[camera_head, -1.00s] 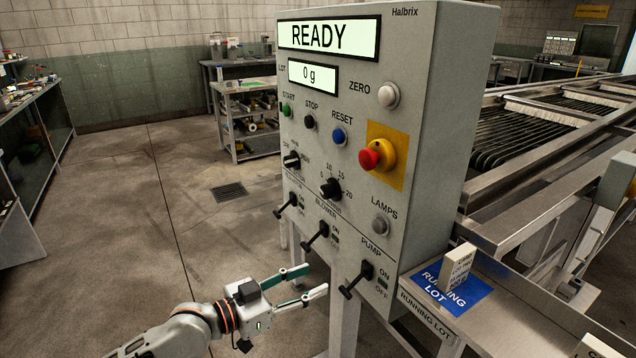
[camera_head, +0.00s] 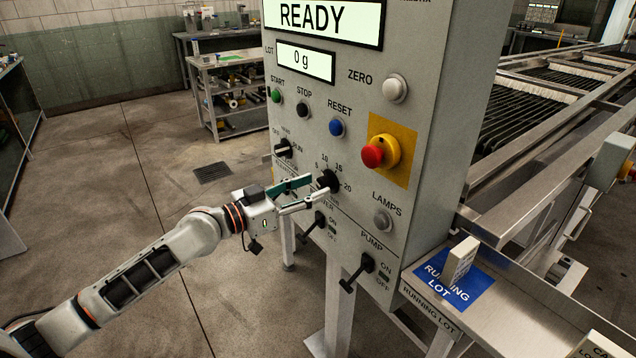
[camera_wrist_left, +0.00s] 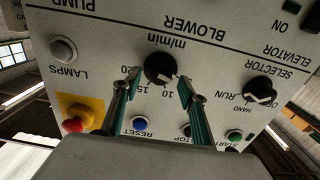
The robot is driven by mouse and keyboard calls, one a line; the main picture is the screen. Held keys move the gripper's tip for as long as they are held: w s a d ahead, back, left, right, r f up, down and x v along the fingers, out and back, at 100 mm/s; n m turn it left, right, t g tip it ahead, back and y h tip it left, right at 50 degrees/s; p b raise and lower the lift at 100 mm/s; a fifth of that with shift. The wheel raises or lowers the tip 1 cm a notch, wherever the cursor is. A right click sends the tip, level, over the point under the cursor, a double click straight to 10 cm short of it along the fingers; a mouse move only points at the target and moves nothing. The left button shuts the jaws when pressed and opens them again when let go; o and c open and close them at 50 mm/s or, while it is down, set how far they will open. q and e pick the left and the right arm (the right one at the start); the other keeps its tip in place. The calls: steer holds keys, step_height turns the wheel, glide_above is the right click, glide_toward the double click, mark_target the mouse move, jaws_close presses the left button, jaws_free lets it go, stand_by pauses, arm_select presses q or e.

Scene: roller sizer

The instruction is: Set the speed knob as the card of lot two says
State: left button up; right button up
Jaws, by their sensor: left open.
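The speed knob (camera_head: 328,180) is a black knob on the grey panel with a scale from 5 to 20. In the left wrist view the knob (camera_wrist_left: 160,68) shows upside down, its pale mark pointing lower right, towards the 10 side; the 5 is hidden. My left gripper (camera_head: 317,184) is open at the knob, its fingertips (camera_wrist_left: 158,86) either side of the knob's near edge. I cannot tell whether they touch it. A card (camera_head: 599,346) at the lower right edge is cut off, its lot number unreadable. My right gripper is not in view.
The panel (camera_head: 345,115) has a red emergency button (camera_head: 373,156), a selector (camera_head: 283,148), and blower (camera_head: 318,221) and pump (camera_head: 361,270) levers. A pale block (camera_head: 461,260) stands on the blue running-lot mat (camera_head: 433,272). Displays read READY and 0 g.

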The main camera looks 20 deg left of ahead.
arm_select(q)
steer(key=shift+x, duration=1.25)
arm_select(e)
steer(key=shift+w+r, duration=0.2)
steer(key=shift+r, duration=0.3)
arm_select(q)
steer(key=c, duration=1.1)
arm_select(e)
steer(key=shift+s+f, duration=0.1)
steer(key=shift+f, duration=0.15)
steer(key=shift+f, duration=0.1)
